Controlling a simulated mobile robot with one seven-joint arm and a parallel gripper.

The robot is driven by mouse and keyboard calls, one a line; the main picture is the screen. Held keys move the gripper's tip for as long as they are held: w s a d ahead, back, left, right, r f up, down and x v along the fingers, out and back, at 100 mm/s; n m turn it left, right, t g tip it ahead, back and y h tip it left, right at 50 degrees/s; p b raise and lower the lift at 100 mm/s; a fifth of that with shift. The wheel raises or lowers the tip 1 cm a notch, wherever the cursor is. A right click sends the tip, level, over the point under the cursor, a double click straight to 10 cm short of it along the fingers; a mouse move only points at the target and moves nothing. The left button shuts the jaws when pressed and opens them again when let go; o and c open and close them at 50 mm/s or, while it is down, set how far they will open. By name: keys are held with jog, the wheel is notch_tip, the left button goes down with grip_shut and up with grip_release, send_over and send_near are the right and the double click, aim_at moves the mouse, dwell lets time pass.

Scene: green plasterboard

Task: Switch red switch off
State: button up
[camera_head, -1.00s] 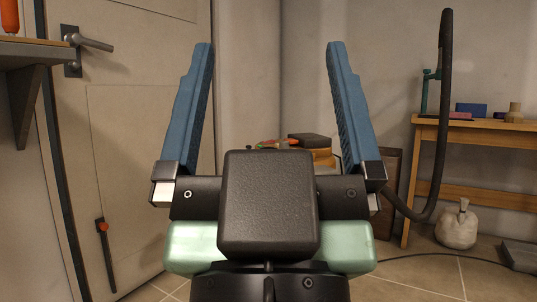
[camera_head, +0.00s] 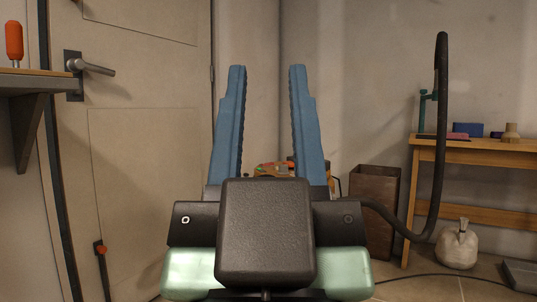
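My gripper (camera_head: 267,72) is in the middle of the head view with its two blue fingers pointing up. The fingers are apart, with a gap between them and nothing held. Behind the gap, low in the view, is a cluttered machine-like object (camera_head: 268,170) with small red and green spots on top. My gripper body hides most of it. I cannot tell whether a red spot there is the red switch, or which position a switch is in.
A beige door with a metal handle (camera_head: 90,67) is on the left, beside a wall shelf (camera_head: 30,84) holding an orange-handled tool (camera_head: 14,40). A wooden workbench (camera_head: 475,152) stands at right, with a white sack (camera_head: 457,247) below it. A brown box (camera_head: 374,212) stands behind my gripper.

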notch_tip(320, 180, up, 7)
jog(key=p, duration=0.5)
jog(key=shift+f, duration=0.2)
jog(key=c, duration=0.5)
notch_tip(320, 180, up, 23)
jog(key=p, duration=2.3)
jog(key=shift+r, duration=0.1)
grip_shut()
jog(key=shift+w, duration=0.15)
